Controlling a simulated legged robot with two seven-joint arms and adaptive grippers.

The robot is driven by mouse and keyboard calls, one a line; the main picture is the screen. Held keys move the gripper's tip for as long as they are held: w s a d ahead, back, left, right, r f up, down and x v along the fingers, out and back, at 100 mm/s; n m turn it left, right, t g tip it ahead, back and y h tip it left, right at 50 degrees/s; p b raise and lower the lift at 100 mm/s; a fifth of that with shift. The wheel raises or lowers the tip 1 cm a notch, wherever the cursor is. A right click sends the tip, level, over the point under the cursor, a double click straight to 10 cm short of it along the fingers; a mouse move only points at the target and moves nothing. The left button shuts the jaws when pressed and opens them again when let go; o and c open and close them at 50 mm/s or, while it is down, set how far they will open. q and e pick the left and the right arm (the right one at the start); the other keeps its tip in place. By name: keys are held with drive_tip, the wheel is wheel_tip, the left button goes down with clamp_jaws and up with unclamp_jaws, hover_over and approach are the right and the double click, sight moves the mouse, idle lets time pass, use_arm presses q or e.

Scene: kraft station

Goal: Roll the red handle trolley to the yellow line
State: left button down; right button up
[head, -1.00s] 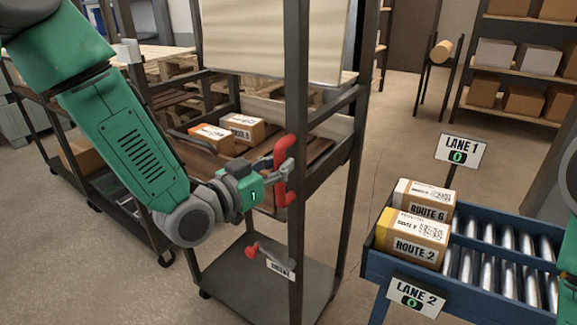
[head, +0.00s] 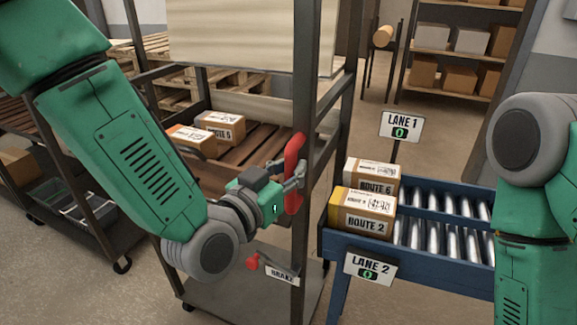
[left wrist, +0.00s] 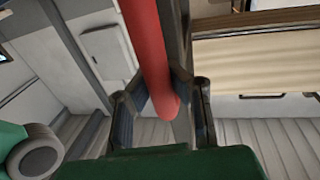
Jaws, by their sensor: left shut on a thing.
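The trolley (head: 305,95) is a dark metal frame with shelves, in the middle of the head view. Its red handle (head: 293,160) stands upright on the near post. My left gripper (head: 292,182) is shut on the red handle near its lower part. In the left wrist view the handle (left wrist: 152,50) runs down between the two fingers (left wrist: 160,108). A red-knobbed brake lever (head: 254,262) with a BRAKE label (head: 282,273) sits low on the trolley. My right arm shows at the right edge, but its gripper is out of view. No yellow line shows.
Two boxes (head: 192,140) lie on the trolley's wooden shelf. A blue roller conveyor (head: 430,245) with ROUTE boxes (head: 362,212) and lane signs (head: 370,268) stands close to the trolley's right. Another dark cart (head: 75,235) is at left. Shelving (head: 460,60) stands behind.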

use_arm(q)
drive_tip(key=shift+s+d+f, duration=0.25)
drive_tip(key=shift+s+d, duration=0.05)
drive_tip(key=shift+s, duration=0.05)
drive_tip(key=c, duration=1.5)
unclamp_jaws()
drive_tip(key=shift+o, duration=0.4)
drive_tip(key=shift+s+r, duration=0.15)
drive_tip(key=shift+r, duration=0.05)
drive_tip(key=shift+a, duration=0.2)
drive_tip(key=v, duration=0.7)
drive_tip(key=shift+s, duration=0.1)
